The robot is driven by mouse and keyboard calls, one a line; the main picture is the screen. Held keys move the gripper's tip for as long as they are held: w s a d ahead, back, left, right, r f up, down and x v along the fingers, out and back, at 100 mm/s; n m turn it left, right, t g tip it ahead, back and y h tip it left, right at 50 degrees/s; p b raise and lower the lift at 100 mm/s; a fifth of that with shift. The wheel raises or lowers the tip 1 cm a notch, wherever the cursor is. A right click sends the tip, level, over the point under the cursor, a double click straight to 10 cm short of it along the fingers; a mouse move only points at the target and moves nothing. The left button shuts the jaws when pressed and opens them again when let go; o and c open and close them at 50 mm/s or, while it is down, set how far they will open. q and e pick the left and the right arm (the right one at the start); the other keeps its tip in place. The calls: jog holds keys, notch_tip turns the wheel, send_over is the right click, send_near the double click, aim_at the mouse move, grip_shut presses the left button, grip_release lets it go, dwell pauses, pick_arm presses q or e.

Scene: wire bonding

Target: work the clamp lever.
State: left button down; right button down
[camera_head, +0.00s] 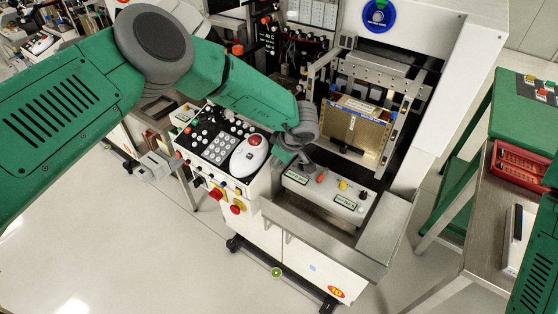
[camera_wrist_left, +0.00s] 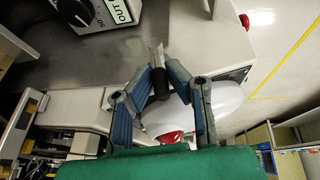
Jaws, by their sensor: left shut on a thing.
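The clamp lever shows in the left wrist view as a dark cylindrical grip (camera_wrist_left: 160,81) with a flat metal bar above it. My left gripper (camera_wrist_left: 161,84) has its two blue fingers shut on this grip, one on each side. In the head view my left gripper (camera_head: 301,160) is at the machine front, at the left end of the small knob panel (camera_head: 320,190). There the lever is mostly hidden by the gripper and cannot be made out clearly. My right gripper is not in view; only part of my right arm shows at the right edge.
A white rounded device with a red button (camera_head: 249,155) sits close below my left forearm, beside the keypad console (camera_head: 214,145). A gold-coloured block (camera_head: 353,133) stands in the machine's opening. A steel table (camera_head: 490,225) with a red tray (camera_head: 520,165) is at right.

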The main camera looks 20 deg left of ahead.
pick_arm(q)
jog(key=c, duration=1.8)
grip_release()
jog(key=shift+w, duration=0.1)
jog(key=shift+o, duration=1.1)
jog(key=shift+w+f, duration=0.1)
jog(key=shift+w, duration=0.1)
jog(key=shift+s+r, duration=0.15)
jog(key=shift+r, duration=0.15)
jog(key=v, duration=1.1)
jog(key=shift+d+r, duration=0.1)
jog(key=shift+d, duration=0.05)
